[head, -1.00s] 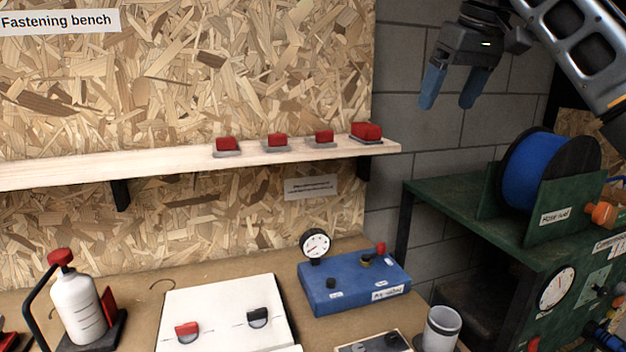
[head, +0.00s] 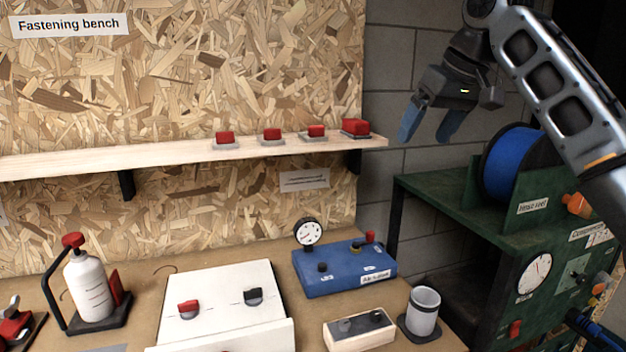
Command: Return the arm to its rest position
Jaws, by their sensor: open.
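My gripper (head: 428,122) hangs at the upper right in the head view, at the end of my raised arm. Its two blue fingers point down and are spread apart. Nothing is between them. It appears in front of the grey block wall, right of the shelf end and above the left part of the green cabinet. No contact with anything shows.
A wooden shelf (head: 190,157) carries several red-topped blocks. Below, the bench holds a white bottle (head: 90,288), a white panel (head: 225,297), a blue gauge box (head: 343,270) and a grey cup (head: 423,312). A blue hose reel (head: 508,165) stands on the green cabinet (head: 450,207).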

